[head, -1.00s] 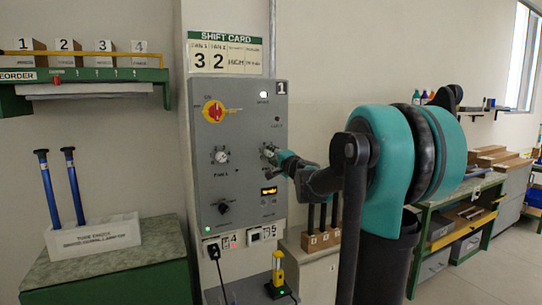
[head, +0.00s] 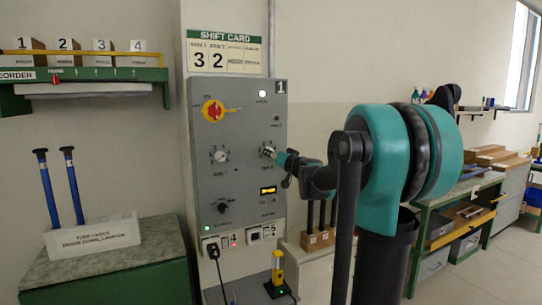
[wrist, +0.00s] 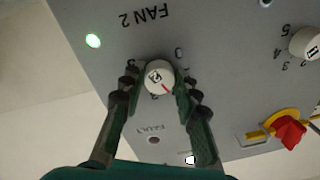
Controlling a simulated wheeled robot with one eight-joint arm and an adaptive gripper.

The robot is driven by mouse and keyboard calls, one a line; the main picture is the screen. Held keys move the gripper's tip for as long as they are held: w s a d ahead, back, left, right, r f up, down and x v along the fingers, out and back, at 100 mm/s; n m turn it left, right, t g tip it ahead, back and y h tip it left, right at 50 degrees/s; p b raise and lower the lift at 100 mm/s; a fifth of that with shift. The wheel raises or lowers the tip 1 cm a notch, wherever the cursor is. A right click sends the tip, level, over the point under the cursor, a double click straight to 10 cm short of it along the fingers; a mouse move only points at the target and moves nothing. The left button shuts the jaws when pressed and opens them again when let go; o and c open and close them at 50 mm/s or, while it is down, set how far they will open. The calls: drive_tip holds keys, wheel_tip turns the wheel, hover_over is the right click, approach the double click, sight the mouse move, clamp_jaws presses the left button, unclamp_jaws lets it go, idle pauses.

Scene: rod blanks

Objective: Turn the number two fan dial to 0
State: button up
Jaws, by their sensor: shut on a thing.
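The number two fan dial (wrist: 159,78) is a round white knob on the grey panel (wrist: 225,90). It sits below the upside-down FAN 2 label in the wrist view. Its red pointer mark is toward the lower right of the knob there, and a printed 0 lies to its upper right. My gripper (wrist: 157,86) is shut on this dial, with one green finger at each side. In the head view the dial (head: 268,152) is partly hidden by my gripper (head: 275,155).
The FAN 1 dial (head: 221,156) is left of it on the panel. A red and yellow switch (head: 213,110) is above, and a black knob (head: 224,207) below. A shift card (head: 225,53) reading 3 and 2 hangs over the panel. Rod blocks (head: 318,240) stand at right.

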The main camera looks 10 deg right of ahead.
drive_tip(key=shift+d+r+n+g+h, duration=0.15)
drive_tip(key=shift+n+g+h, duration=0.1)
drive_tip(key=shift+n, duration=4.7)
drive_tip(key=shift+d+r+n+g+h, duration=0.15)
drive_tip(key=shift+n+h, duration=0.1)
drive_tip(key=shift+n, duration=4.7)
drive_tip(key=o, duration=1.2)
drive_tip(key=shift+c, duration=0.2)
drive_tip(key=v, duration=1.1)
drive_tip(key=shift+s, duration=0.4)
drive_tip(key=shift+d, duration=0.1)
